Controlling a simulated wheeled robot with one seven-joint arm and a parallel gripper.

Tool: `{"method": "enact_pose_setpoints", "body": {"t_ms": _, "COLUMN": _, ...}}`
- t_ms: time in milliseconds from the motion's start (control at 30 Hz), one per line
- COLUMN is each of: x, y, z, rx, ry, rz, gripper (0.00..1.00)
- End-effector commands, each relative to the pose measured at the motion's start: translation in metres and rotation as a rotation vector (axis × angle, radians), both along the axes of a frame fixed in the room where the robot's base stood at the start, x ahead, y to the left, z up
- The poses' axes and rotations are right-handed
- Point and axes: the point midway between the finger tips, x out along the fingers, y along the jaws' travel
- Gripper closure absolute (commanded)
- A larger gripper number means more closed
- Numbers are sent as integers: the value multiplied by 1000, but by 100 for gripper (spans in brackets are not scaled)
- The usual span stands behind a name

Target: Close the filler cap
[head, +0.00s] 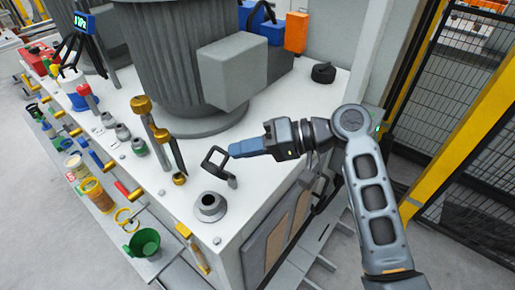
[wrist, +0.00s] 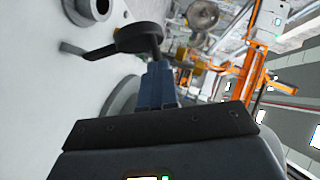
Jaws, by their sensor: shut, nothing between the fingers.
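The filler neck (head: 210,206) is a short grey flanged spout with a dark open mouth, near the front corner of the white deck. It also shows at the top left of the wrist view (wrist: 80,10). The dark filler cap (head: 216,160) stands raised and tilted behind the neck, off its mouth. In the wrist view the cap (wrist: 138,39) is a dark disc with a tab to its left, just beyond my fingertips. My gripper (head: 232,150) has blue fingers, shut and empty, with tips right beside the cap. I cannot tell whether they touch it.
A large ribbed grey motor housing (head: 172,60) stands behind on the white deck (head: 255,165). Brass-topped levers (head: 165,140) rise left of the cap. Small fittings line the left edge. A green cup (head: 144,242) sits on the lower shelf. A yellow-framed mesh fence is at right.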

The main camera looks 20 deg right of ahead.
Motion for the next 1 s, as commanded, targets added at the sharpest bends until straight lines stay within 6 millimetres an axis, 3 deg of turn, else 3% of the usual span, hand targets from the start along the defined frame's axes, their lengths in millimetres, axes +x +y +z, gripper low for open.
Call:
{"method": "enact_pose_setpoints", "body": {"t_ms": 300, "x": -12, "y": 30, "z": -1, "rx": -244, "ry": -178, "rz": 3, "gripper": 100}}
{"method": "enact_pose_setpoints", "body": {"t_ms": 600, "x": -30, "y": 55, "z": -16, "rx": -470, "ry": -342, "rz": 5, "gripper": 100}}
{"method": "enact_pose_setpoints", "body": {"t_ms": 1000, "x": -43, "y": 73, "z": -37, "rx": -665, "ry": -483, "rz": 1, "gripper": 100}}
